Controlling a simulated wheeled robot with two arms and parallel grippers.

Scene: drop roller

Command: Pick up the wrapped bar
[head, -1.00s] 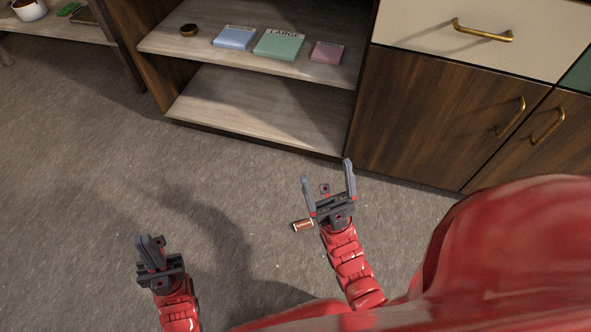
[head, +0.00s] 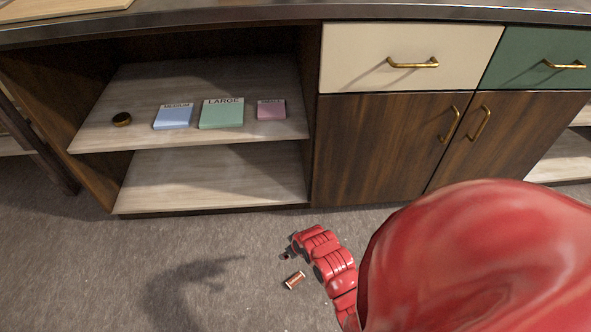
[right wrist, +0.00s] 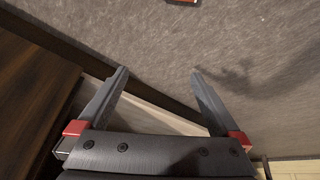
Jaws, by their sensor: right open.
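A small wrapped bar (head: 294,280), reddish-brown with pale ends, lies on the grey carpet in the head view, just left of my right forearm. In the right wrist view, a red piece (right wrist: 183,2) is cut off at the top edge; it may be the bar. My right gripper (right wrist: 160,72) is open with nothing between its fingers, and the bar is apart from it. My left gripper is not in view.
A cabinet stands ahead with an open shelf (head: 90,130) holding a blue box (head: 173,117), a green box (head: 222,114), a pink box (head: 271,110) and a dark round item (head: 121,119). Wooden doors (head: 385,150) stand to the right. The carpet left of the bar is clear.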

